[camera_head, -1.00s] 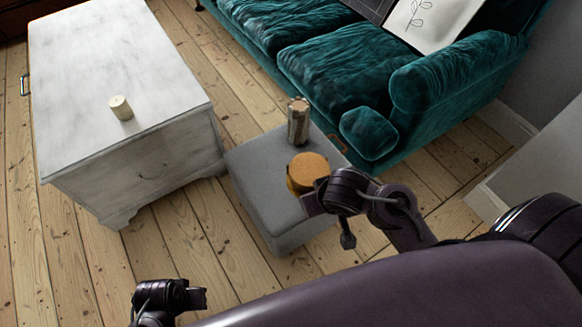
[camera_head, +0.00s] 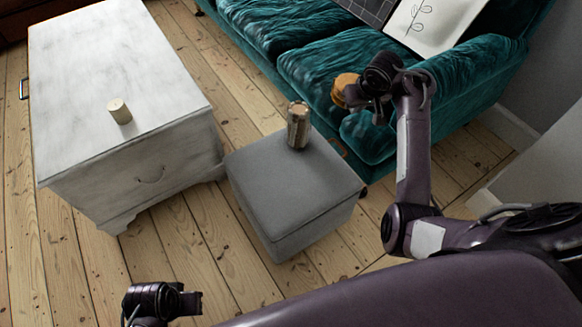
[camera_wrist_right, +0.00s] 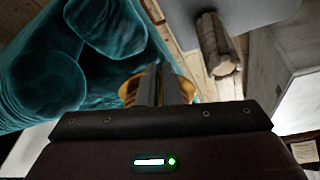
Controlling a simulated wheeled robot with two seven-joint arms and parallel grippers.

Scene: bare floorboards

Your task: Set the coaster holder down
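The coaster holder (camera_head: 344,84) is a round, orange-brown piece, held up in front of the teal sofa in the head view. My right gripper (camera_head: 355,95) is shut on it. In the right wrist view, the coaster holder (camera_wrist_right: 128,91) shows on both sides of the dark fingers, which hide its middle. My left gripper (camera_head: 197,303) is low at the left of the head view, over the floor and away from everything; its finger gap is not clear.
A grey ottoman (camera_head: 290,205) bears a wooden cylinder (camera_head: 298,125) near its back corner; the rest of its top is clear. A whitewashed chest (camera_head: 110,60) at the left bears a small pale cylinder (camera_head: 119,111). The teal sofa (camera_head: 330,75) stands behind.

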